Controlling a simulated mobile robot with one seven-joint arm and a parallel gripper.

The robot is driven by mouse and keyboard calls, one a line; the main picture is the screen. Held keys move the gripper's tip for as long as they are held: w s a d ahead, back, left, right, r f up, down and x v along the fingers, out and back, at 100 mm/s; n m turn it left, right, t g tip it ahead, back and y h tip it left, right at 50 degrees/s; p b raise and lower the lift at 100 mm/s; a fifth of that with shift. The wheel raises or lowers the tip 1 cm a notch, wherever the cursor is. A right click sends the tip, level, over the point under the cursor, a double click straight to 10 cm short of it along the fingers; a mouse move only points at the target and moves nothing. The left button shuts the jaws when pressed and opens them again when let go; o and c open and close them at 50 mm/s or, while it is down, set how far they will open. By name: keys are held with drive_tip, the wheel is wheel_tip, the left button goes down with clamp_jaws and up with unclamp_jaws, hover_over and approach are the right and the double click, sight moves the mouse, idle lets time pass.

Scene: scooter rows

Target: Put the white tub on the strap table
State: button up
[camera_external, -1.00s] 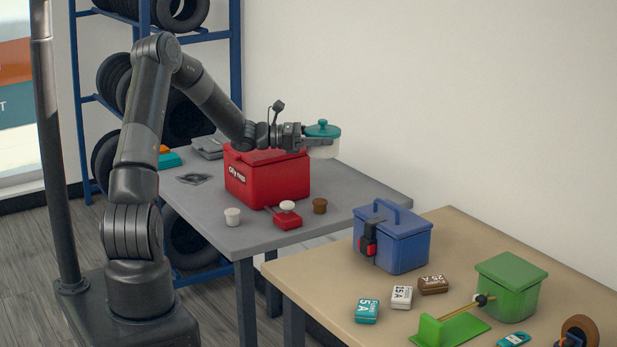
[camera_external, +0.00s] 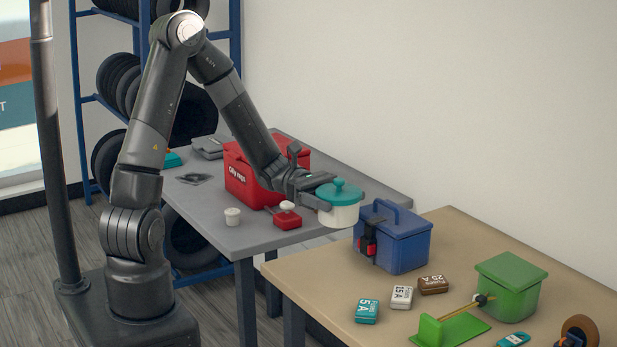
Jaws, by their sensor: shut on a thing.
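The white tub (camera_external: 338,215) has a teal lid with a round knob and hangs level in the air. My gripper (camera_external: 325,201) is shut on it from the left side. The tub appears in front of the right part of the grey table, just left of the blue box. The blue box (camera_external: 405,245) has a handle and a dark strap with a red buckle, and stands on the tan table (camera_external: 300,268), probably the strap table. The far fingertip is partly hidden by the tub and lid.
On the grey table (camera_external: 225,240) are a red box (camera_external: 240,178), a white cup (camera_external: 232,216) and a small red block with a white knob (camera_external: 287,217). The tan table also holds several small fuse boxes (camera_external: 401,297), a green box (camera_external: 508,287) and a green stand (camera_external: 452,328). The tan table's left front is clear.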

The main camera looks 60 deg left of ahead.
sight(341, 207)
drive_tip(key=shift+s+d+m+g, duration=0.15)
drive_tip(key=shift+s+d+g, duration=0.15)
drive_tip(key=shift+s+d, duration=0.25)
drive_tip(key=shift+s+d+m+g, duration=0.15)
drive_tip(key=shift+s+d+g, duration=0.2)
drive_tip(key=shift+s, duration=0.35)
drive_tip(key=shift+w+a+f, duration=0.1)
drive_tip(key=shift+w+f, duration=0.05)
drive_tip(key=shift+f, duration=0.35)
drive_tip(key=shift+t, duration=0.25)
drive_tip(key=shift+f, duration=5.95)
drive_tip(key=shift+f, duration=0.2)
drive_tip(key=o, duration=1.3)
drive_tip(key=shift+o, duration=0.2)
drive_tip(key=shift+r, duration=0.1)
